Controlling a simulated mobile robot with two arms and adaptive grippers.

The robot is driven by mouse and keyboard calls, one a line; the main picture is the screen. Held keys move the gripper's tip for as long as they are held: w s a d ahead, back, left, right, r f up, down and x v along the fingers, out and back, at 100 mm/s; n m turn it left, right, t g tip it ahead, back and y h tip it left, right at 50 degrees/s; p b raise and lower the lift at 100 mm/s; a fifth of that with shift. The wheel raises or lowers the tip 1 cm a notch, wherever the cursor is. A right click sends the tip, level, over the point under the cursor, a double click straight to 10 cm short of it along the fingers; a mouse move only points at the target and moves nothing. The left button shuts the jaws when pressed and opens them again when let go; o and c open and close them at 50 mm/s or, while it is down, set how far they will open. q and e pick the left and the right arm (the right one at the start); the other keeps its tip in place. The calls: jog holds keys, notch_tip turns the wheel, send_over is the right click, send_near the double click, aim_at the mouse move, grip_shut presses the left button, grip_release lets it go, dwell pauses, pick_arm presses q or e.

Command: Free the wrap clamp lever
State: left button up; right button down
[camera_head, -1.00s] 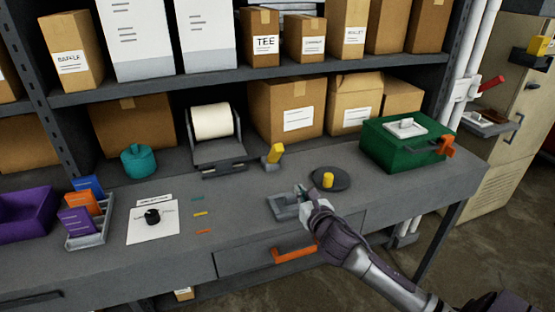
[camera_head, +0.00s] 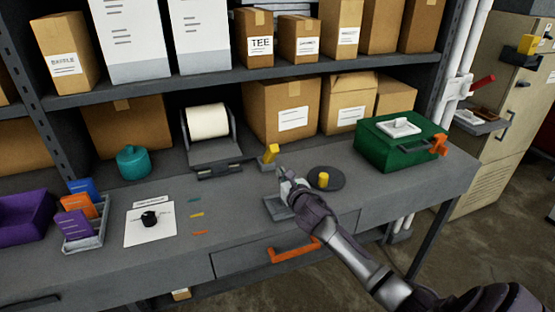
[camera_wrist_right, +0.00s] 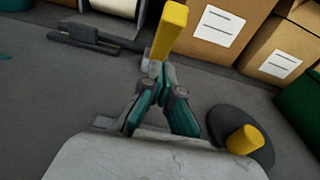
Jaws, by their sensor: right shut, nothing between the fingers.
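A yellow lever (camera_head: 270,153) stands tilted on a small grey base on the bench, just right of the white roll holder (camera_head: 215,152). It also shows in the right wrist view (camera_wrist_right: 170,30), straight ahead of my fingers. My right gripper (camera_head: 283,174) is shut and empty, its fingertips close to the lever's foot. In the right wrist view the fingertips (camera_wrist_right: 160,72) overlap the lever's lower end; I cannot tell whether they touch it. My left gripper is out of view.
A dark disc (camera_head: 338,180) with a yellow knob (camera_head: 323,180) lies right of my right gripper. A grey tray-like part (camera_head: 274,207) is partly hidden beneath it. A green box (camera_head: 370,150) stands at the right. Cardboard boxes (camera_head: 282,110) stand behind the lever.

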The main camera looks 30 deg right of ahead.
aim_at(275, 153)
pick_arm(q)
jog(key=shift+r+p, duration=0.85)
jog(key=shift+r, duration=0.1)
pick_arm(e)
jog(key=shift+w+d+r, duration=0.25)
jog(key=shift+w+r, duration=0.35)
jog(key=shift+w, duration=0.35)
jog(key=shift+w+d+r, duration=0.2)
jog(key=shift+w+r, duration=0.4)
jog(key=shift+w, duration=0.35)
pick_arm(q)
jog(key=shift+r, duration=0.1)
pick_arm(e)
jog(key=shift+r, duration=0.15)
